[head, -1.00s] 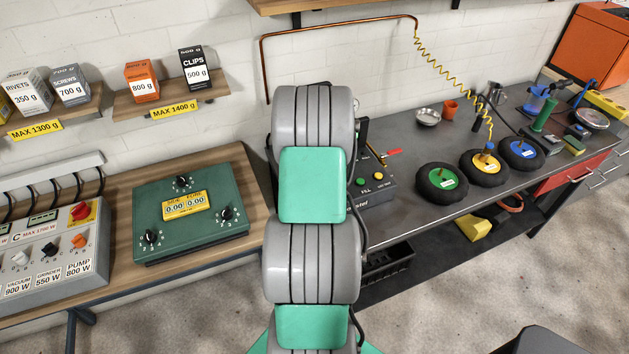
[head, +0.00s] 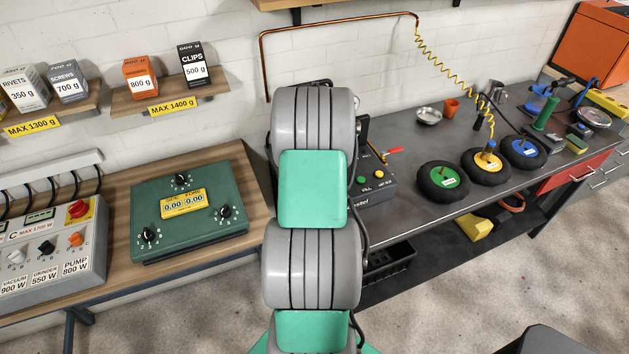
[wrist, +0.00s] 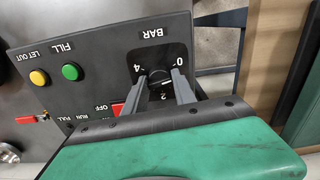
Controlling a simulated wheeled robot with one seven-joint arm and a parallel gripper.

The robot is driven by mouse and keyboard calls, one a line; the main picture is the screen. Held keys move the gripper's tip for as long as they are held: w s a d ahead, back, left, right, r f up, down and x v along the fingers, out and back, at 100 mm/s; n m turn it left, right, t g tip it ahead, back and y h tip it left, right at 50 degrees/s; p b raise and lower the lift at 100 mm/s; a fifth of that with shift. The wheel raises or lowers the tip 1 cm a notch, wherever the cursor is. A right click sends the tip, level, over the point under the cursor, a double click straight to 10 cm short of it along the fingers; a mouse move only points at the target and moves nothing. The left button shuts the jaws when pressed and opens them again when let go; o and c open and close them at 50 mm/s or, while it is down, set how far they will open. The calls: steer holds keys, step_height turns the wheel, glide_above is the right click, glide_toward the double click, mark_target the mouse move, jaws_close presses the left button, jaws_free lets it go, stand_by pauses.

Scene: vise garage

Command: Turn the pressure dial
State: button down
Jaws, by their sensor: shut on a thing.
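The pressure dial (wrist: 159,76) is a small dark round knob beside the BAR label, with a scale marked 0, 2 and 4. It sits on a black control panel (wrist: 100,30). In the wrist view my gripper (wrist: 159,78) has its two grey fingers on either side of the dial, shut on it. The fingers partly cover the dial, and I cannot read its setting. In the head view my arm hides the dial and the gripper; only the right part of the control box (head: 378,192) shows.
A green button (wrist: 71,71), a yellow button (wrist: 39,77) and a red switch (wrist: 117,108) share the panel. Several wheels, including a green-hubbed one (head: 443,181), lie on the bench to the right. A green box with knobs (head: 160,240) stands left of my arm.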

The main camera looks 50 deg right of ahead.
steer(key=m+b, duration=0.1)
steer(key=m, duration=0.5)
steer(key=shift+m+b, duration=0.3)
steer(key=shift+b, duration=0.1)
steer(key=m+b, duration=0.1)
steer(key=m, duration=0.5)
steer(key=m+b, duration=0.1)
steer(key=m, duration=0.5)
steer(key=shift+m, duration=0.3)
steer(key=m, duration=0.7)
steer(key=shift+w, duration=0.1)
steer(key=shift+r, duration=0.1)
steer(key=c, duration=1.2)
jaws_free()
steer(key=shift+a, duration=0.1)
steer(key=shift+o, duration=0.8)
